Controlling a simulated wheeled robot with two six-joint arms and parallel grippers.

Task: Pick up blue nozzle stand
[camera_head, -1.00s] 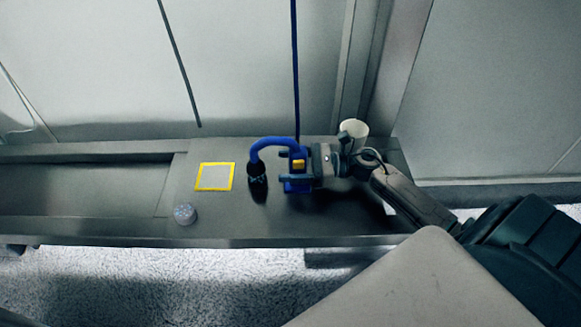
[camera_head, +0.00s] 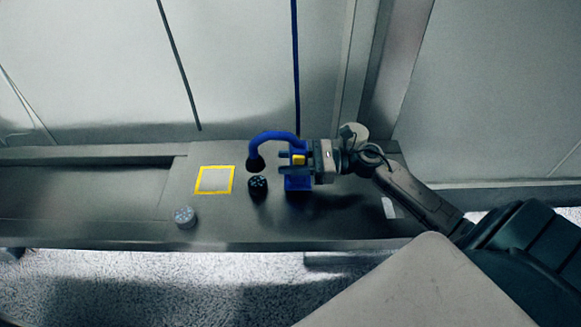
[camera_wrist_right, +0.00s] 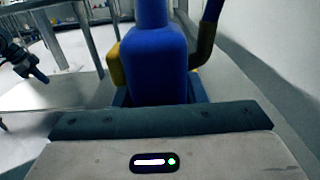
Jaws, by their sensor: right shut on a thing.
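The blue nozzle stand (camera_head: 297,184) has an upright body with a yellow part and a curved blue arm (camera_head: 272,136) ending in a black nozzle (camera_head: 255,163) on the left. My right gripper (camera_head: 291,167) comes in from the right and is shut on the stand's body. In the right wrist view, the blue body (camera_wrist_right: 155,65) stands upright between the fingers. The nozzle hangs above and apart from a black round piece (camera_head: 257,184) on the table. At the left of the right wrist view is a dark arm-like shape (camera_wrist_right: 24,66), possibly my left arm; its jaws are unclear.
A yellow square frame (camera_head: 214,180) lies on the dark table (camera_head: 120,226), left of the stand. A small grey round piece (camera_head: 185,217) is near the front edge. A white cup (camera_head: 360,131) is behind my right wrist. A wall closes off the back.

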